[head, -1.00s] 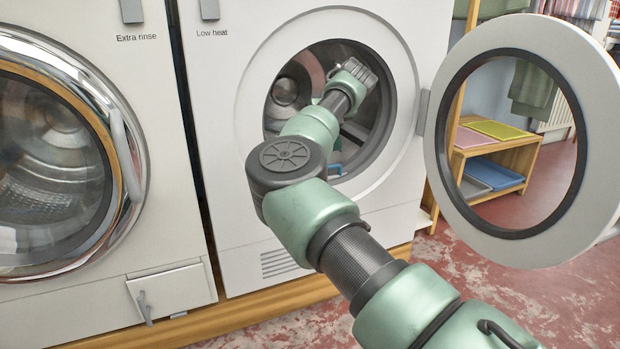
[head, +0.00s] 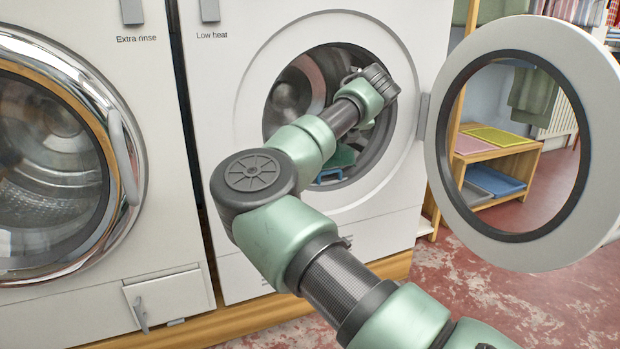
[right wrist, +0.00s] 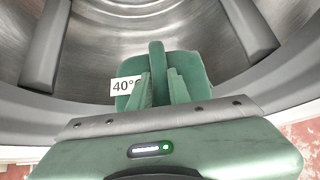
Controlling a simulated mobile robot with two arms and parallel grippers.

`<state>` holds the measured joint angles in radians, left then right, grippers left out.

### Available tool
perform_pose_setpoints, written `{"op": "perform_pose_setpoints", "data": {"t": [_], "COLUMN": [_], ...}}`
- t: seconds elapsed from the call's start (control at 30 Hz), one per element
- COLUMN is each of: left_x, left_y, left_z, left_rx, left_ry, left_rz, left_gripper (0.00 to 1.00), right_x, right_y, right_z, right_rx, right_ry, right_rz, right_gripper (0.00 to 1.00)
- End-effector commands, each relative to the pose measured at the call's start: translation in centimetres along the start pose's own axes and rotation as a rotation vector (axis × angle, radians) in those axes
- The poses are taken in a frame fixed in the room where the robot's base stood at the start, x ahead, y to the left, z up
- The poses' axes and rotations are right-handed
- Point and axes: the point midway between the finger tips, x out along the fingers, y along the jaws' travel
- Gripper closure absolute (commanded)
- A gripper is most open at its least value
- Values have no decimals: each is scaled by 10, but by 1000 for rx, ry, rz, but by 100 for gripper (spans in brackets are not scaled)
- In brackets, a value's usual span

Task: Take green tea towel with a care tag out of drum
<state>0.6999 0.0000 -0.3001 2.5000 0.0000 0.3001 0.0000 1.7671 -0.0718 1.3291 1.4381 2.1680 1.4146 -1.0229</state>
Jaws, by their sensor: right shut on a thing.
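The green tea towel (right wrist: 190,64) is inside the steel drum (right wrist: 215,42), with its white care tag (right wrist: 124,85) reading "40°" showing on its left side in the right wrist view. My right gripper (right wrist: 158,76) is shut on the towel, with a fold of it standing up between the fingers. In the head view my right arm reaches through the open round doorway, and a bit of green (head: 343,157), seemingly the towel, shows below the wrist. The fingers are hidden there. My left gripper is not in view.
The round door (head: 440,160) stands open to the right of the opening. A blue item (head: 334,173) lies low in the drum mouth. The closed washer (head: 60,240) is on the left. A wooden shelf (head: 512,160) with coloured trays stands behind the door.

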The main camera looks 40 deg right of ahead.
Motion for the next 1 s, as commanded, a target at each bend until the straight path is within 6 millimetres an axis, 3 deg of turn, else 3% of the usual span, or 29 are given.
{"op": "perform_pose_setpoints", "data": {"t": [1.0], "left_x": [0], "left_y": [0], "left_z": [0], "left_rx": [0], "left_ry": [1], "left_rz": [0], "left_gripper": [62], "right_x": [-55], "right_y": [-2], "right_z": [-46], "right_rx": [0], "right_ry": [-1], "right_rz": [-1], "right_gripper": [100]}}
